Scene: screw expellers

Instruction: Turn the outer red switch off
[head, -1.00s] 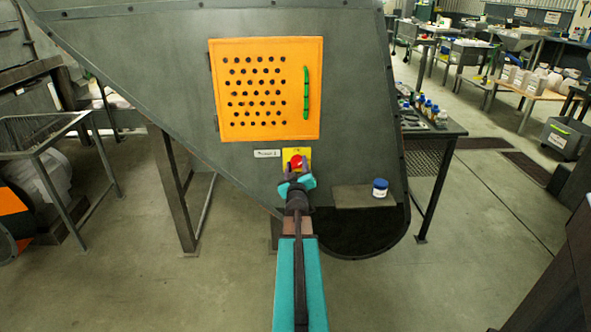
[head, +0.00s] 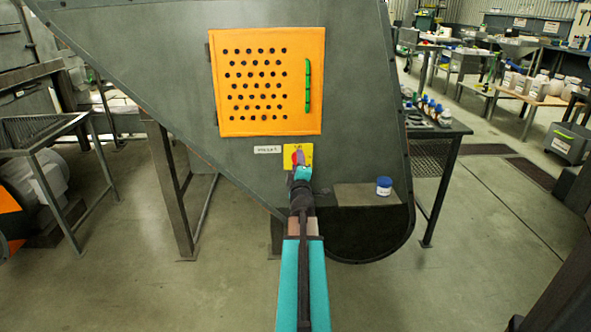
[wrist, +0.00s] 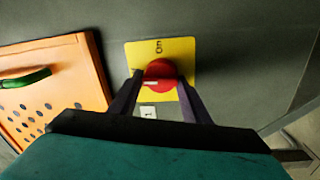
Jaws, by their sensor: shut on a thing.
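The red switch (head: 295,158) is a round knob on a yellow plate (head: 308,152), set in the grey machine wall below the orange door. In the wrist view the red knob (wrist: 160,72) sits on the yellow plate (wrist: 133,53), with the word "On" printed sideways above it. My gripper (head: 299,163) is at the plate, its dark fingers on either side of the knob. The wrist view shows my gripper (wrist: 160,84) shut on the knob. In the head view my gripper is turned nearly edge-on and hides part of the knob and plate.
The orange perforated door (head: 266,82) has a green handle (head: 308,86) and is closed. A small white label (head: 267,149) is left of the plate. A blue-and-white jar (head: 384,186) stands on a ledge (head: 352,196) at lower right. Open floor lies around the machine.

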